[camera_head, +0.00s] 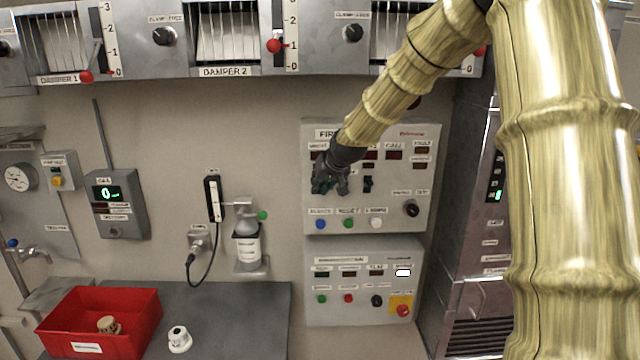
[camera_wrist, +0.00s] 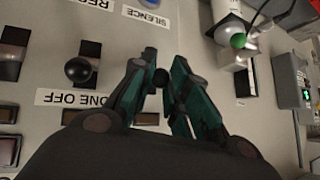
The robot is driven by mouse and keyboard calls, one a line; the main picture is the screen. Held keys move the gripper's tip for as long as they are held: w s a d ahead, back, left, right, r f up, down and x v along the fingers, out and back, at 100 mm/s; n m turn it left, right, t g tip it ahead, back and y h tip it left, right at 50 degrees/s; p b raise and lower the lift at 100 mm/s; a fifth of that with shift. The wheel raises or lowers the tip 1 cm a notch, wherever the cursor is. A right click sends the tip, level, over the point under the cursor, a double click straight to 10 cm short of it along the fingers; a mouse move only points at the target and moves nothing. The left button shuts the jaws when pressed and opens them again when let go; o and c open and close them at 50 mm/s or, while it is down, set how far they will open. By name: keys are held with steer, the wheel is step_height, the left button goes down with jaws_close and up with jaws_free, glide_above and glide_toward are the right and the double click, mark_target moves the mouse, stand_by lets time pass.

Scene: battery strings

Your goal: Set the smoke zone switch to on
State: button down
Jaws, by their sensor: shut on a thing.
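The fire panel (camera_head: 390,215) is the grey upper box on the wall in the head view. My gripper (camera_head: 330,185) is at its left side, in front of the panel face. In the wrist view my gripper (camera_wrist: 165,82) has its teal fingers closed around a black ball-ended switch lever (camera_wrist: 161,77). The fingers hide most of this switch, and I cannot tell its position. A second lever (camera_head: 368,184) stands free just right of the gripper; its black knob (camera_wrist: 78,68) also shows in the wrist view. A nearby label (camera_wrist: 68,98) reads "ONE OFF", the rest hidden.
A row of buttons (camera_head: 348,223) and a round selector (camera_head: 411,208) sit close by on the panel. A second panel (camera_head: 362,312) is below. A wall bottle holder (camera_head: 247,245) is to the left. A red bin (camera_head: 140,308) stands on the counter.

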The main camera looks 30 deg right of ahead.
steer(key=shift+d+r, duration=0.1)
steer(key=shift+r, duration=0.05)
stand_by(0.5)
steer(key=c, duration=1.3)
jaws_free()
steer(key=shift+c, duration=0.2)
steer(key=v, duration=1.1)
steer(key=shift+r, duration=0.55)
steer(key=shift+d, duration=0.1)
